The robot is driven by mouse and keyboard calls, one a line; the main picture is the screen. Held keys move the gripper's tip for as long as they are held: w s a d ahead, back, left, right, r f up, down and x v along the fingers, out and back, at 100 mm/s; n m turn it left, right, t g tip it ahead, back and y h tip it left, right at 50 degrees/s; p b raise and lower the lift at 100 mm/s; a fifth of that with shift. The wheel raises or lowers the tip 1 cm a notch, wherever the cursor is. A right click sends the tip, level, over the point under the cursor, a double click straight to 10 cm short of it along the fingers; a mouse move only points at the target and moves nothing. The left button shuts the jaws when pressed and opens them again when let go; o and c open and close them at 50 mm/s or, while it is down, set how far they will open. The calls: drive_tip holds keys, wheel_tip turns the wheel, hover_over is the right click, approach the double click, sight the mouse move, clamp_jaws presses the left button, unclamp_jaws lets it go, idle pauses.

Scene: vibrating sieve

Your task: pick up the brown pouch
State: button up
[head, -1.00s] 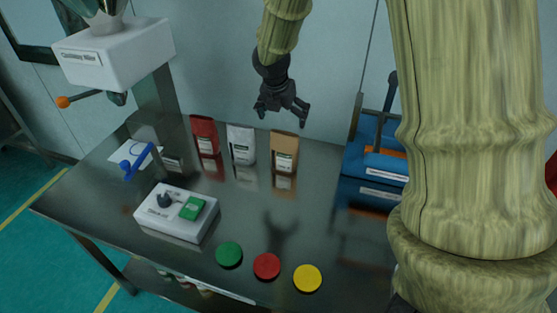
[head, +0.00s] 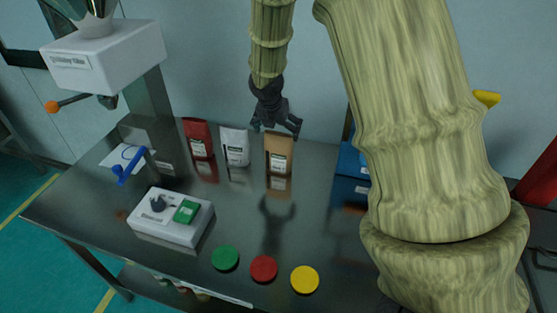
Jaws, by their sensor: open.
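The brown pouch (head: 279,153) stands upright on the shiny metal table (head: 322,215), at the right end of a row of three pouches. It has a pale label with dark print on its front. My gripper (head: 276,128) is open and points down at the pouch's top edge. Its fingers appear just above or around the top of the pouch; I cannot tell whether they touch it. A dark reflection of the gripper shows on the table in front.
A white pouch (head: 235,147) and a red pouch (head: 199,139) stand to the left. A white control box (head: 170,217) and green (head: 225,257), red (head: 263,268) and yellow (head: 305,279) discs lie in front. A blue machine (head: 352,160) stands at the right, partly hidden by my arm.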

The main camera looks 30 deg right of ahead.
sight(278, 137)
wheel_tip(278, 137, down, 3)
drive_tip(key=shift+w+r+p, duration=0.15)
drive_tip(key=shift+r+p, duration=0.05)
drive_tip(key=shift+p, duration=0.2)
drive_tip(key=shift+x, duration=1.05)
drive_tip(key=shift+d, duration=0.1)
drive_tip(key=shift+c, duration=0.2)
drive_tip(key=c, duration=1)
